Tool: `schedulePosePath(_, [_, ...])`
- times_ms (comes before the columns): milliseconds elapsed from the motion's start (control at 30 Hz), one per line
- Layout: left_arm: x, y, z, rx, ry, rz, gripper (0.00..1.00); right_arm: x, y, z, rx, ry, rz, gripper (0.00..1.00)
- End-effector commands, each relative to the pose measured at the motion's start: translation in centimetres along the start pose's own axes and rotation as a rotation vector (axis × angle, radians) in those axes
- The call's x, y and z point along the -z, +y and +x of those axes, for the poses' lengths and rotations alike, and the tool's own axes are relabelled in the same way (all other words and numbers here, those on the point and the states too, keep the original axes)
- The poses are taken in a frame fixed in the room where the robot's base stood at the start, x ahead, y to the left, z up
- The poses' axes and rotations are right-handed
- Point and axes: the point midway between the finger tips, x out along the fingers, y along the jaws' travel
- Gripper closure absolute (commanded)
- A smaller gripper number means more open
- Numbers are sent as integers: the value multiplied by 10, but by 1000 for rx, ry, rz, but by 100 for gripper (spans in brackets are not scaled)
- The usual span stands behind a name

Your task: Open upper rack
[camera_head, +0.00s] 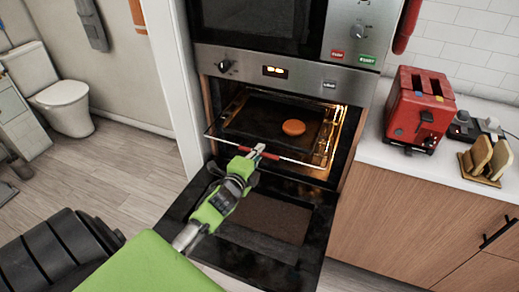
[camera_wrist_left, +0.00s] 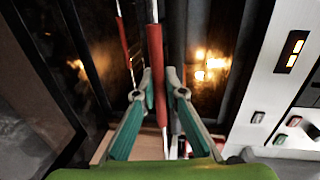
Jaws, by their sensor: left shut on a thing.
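The oven (camera_head: 285,70) is open, with its dark glass door (camera_head: 300,200) folded down. A wire rack (camera_head: 325,172) shows at the oven mouth, with a red section on its front bar (camera_head: 270,156). A round orange item (camera_head: 293,127) sits on a dark tray inside. My left gripper (camera_head: 257,150) reaches over the door to this front bar. In the left wrist view, the left gripper's fingers (camera_wrist_left: 160,78) are shut on the red part of the bar (camera_wrist_left: 157,90). A second red bar (camera_wrist_left: 123,42) shows beside it, possibly another rack or a reflection. My right gripper is out of view.
A counter (camera_head: 370,150) on the right holds a red toaster (camera_head: 418,108) and a toast holder with slices (camera_head: 487,160). A white wall edge (camera_head: 170,70) stands left of the oven. Open wooden floor and a toilet (camera_head: 60,98) lie further left.

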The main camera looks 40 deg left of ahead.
Motion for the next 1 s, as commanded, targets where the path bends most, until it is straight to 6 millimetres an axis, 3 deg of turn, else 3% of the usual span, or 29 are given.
schedulePosePath(300, [0, 5, -1, -9, -2, -1, 100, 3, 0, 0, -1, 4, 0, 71])
schedulePosePath(333, [0, 5, -1, -9, -2, -1, 84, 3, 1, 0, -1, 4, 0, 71])
schedulePosePath(400, [0, 4, 0, -8, -2, -1, 74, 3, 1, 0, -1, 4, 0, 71])
schedulePosePath(767, [0, 2, -3, -3, 0, 0, 74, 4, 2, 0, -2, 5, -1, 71])
schedulePosePath(1000, [0, 3, -35, -6, 0, 0, 74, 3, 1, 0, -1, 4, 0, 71])
